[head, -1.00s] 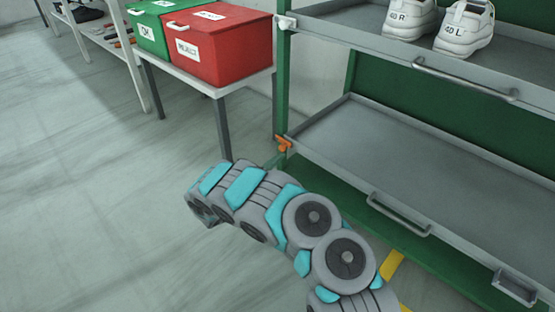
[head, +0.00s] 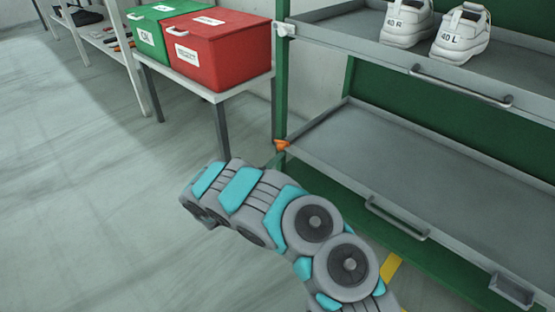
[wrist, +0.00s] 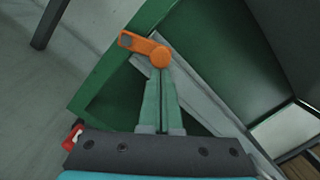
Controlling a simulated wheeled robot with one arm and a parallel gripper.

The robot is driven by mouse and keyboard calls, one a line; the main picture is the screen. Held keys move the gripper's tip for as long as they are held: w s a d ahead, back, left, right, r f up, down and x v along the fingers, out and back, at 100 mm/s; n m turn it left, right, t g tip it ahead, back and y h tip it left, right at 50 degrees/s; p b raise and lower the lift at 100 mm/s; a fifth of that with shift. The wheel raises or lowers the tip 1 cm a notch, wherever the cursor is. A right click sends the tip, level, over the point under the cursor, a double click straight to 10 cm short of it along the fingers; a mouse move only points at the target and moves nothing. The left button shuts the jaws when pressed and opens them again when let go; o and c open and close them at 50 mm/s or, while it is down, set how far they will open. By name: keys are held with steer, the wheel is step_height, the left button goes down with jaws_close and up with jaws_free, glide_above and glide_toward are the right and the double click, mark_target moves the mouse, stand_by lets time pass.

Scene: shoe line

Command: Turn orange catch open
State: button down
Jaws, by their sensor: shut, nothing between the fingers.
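The orange catch (head: 281,145) sits at the front left corner of the lower grey shelf (head: 430,170), by the green post. In the wrist view the orange catch (wrist: 150,48) has a round hub at right and an arm pointing left and slightly up. My gripper (wrist: 160,74) is shut and empty, its two pale green fingers together. The fingertips are just below the hub, touching or very close; I cannot tell which. In the head view my arm hides most of the gripper.
A white catch (head: 286,29) is on the upper shelf's corner. White shoes (head: 462,35) stand on that shelf. A red box (head: 217,48) and a green box (head: 150,30) stand on a side table at left. The floor (head: 90,210) at left is clear.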

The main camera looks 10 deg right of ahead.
step_height(320, 180, up, 2)
steer(key=n+p, duration=0.1)
steer(key=n, duration=0.2)
steer(key=shift+w+a, duration=0.1)
steer(key=shift+w, duration=0.05)
steer(key=r+n+p, duration=0.1)
steer(key=n, duration=0.1)
steer(key=w+a+r+n+p, duration=0.1)
steer(key=n+p, duration=0.1)
steer(key=n, duration=0.1)
steer(key=w+r+n+y+p, duration=0.1)
steer(key=n+p, duration=0.1)
steer(key=n, duration=0.1)
steer(key=shift+w+a+r, duration=0.15)
steer(key=shift+w+a, duration=0.1)
steer(key=shift+a, duration=0.15)
steer(key=shift+w+a, duration=0.1)
steer(key=shift+r, duration=0.1)
steer(key=s+a+p, duration=0.1)
steer(key=s+a, duration=0.4)
steer(key=s, duration=0.5)
steer(key=shift+a+r, duration=0.3)
steer(key=shift+r, duration=0.05)
